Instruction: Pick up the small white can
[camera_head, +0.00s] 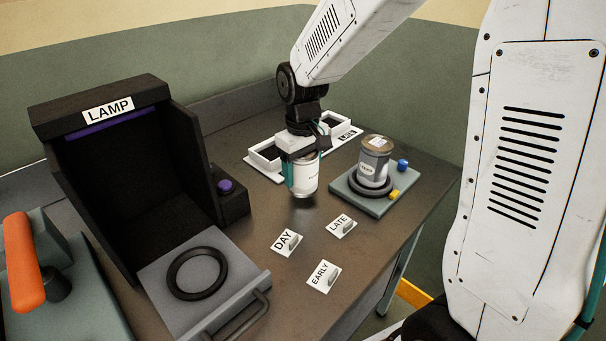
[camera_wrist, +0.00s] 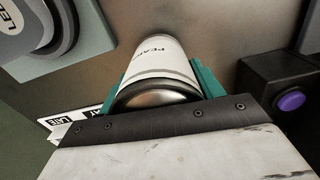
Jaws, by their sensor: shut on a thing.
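The small white can (camera_head: 306,176) is upright between the teal fingers of my gripper (camera_head: 304,188), above the dark table top. A dark shadow lies under the can, and it appears slightly raised. In the wrist view the white can (camera_wrist: 163,59) shows a printed label, partly readable, and a dark metal end. The teal fingers of my gripper (camera_wrist: 160,88) press against both its sides. The lower part of the can's far side is hidden.
A larger grey can (camera_head: 372,165) stands on a ring on a grey plate (camera_head: 388,205) at right. A white tray (camera_head: 262,172) lies behind my gripper. Tags DAY (camera_head: 287,241), LATE (camera_head: 341,226) and EARLY (camera_head: 323,276) stand in front. The dark LAMP box (camera_head: 125,170) is left.

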